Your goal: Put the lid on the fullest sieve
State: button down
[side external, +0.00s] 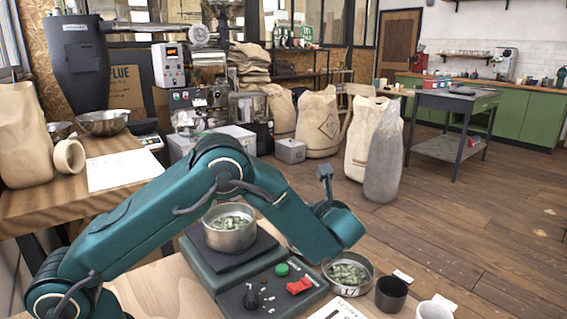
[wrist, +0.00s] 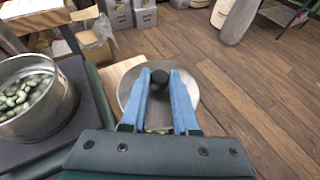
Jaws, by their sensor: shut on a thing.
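My gripper (wrist: 160,82) has its blue fingers closed on the black knob (wrist: 159,76) of a round silver lid (wrist: 130,88) in the wrist view. In the side view the gripper and lid are hidden behind my arm. A metal sieve (side external: 230,240) with green beans sits on the dark plate of a green machine; it also shows at the left of the wrist view (wrist: 40,118). A second sieve (side external: 350,290), marked 17, stands on the table right of the machine and holds green beans. A bit of green shows below the lid between my fingers. Which sieve is fuller is hard to tell.
The green machine (side external: 205,265) has a green button and a red switch on its front. A black cup (side external: 391,296) and a white cup (side external: 435,310) stand right of sieve 17, with small cards beside them. Sacks and equipment stand on the floor behind.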

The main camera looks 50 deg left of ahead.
jog(key=shift+f, duration=2.8)
jog(key=shift+f, duration=0.55)
jog(key=c, duration=0.9)
grip_release()
jog(key=shift+c, duration=0.2)
jog(key=shift+d, duration=0.1)
jog(key=v, duration=1.1)
